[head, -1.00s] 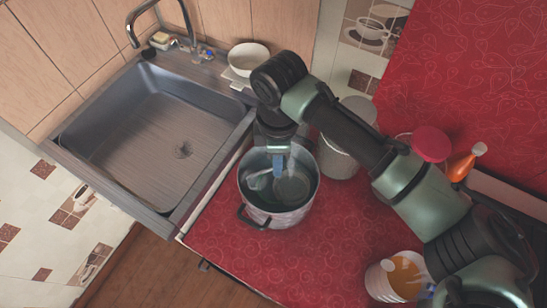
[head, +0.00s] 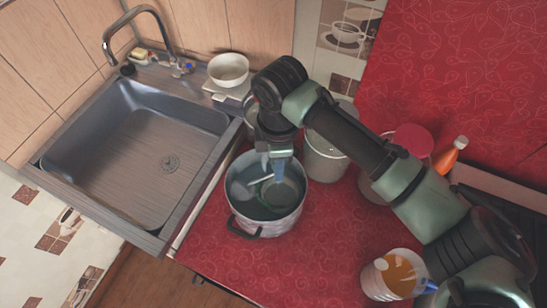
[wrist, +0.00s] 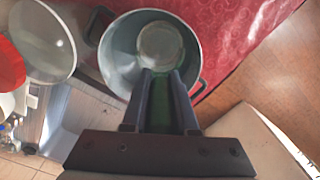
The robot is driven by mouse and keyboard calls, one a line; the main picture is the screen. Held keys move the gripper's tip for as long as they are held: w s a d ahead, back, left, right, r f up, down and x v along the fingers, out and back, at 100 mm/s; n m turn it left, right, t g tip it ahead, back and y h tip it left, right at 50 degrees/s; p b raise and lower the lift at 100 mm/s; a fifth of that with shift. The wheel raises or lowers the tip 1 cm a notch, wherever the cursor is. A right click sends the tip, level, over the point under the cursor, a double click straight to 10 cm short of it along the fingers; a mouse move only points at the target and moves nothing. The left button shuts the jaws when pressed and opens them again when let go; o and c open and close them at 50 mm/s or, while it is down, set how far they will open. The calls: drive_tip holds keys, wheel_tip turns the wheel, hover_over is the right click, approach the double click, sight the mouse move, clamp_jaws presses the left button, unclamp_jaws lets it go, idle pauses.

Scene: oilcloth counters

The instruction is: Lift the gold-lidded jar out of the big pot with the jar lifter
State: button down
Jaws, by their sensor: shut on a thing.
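The big pot (head: 268,226), grey metal with dark handles, stands on the red counter; it also shows in the wrist view (wrist: 110,65). My gripper (head: 279,168) points down over the pot. It is shut on the jar lifter, a green thing that shows between the fingers in the wrist view (wrist: 161,108). A pale round shape, seemingly the jar (wrist: 160,45), lies inside the pot just beyond the fingertips. Its gold colour does not show clearly. The fingers hide the lifter's lower end, so I cannot tell whether it grips the jar.
A tall grey pot (head: 325,160) stands close behind the big pot. A red-lidded container (head: 412,140) and an orange bottle (head: 449,157) are at the right. A tub (head: 376,283) stands near the front. The sink (head: 130,140) is at the left, with a white bowl (head: 229,69) behind.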

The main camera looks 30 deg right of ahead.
drive_tip(key=shift+s+d, duration=0.15)
drive_tip(key=shift+d, duration=0.55)
drive_tip(key=shift+r+p, duration=0.85)
drive_tip(key=shift+p, duration=0.25)
idle(0.9)
drive_tip(key=shift+r, duration=0.25)
wheel_tip(320, 180, up, 16)
drive_tip(key=p, duration=1.4)
drive_tip(key=shift+r, duration=0.2)
idle(0.7)
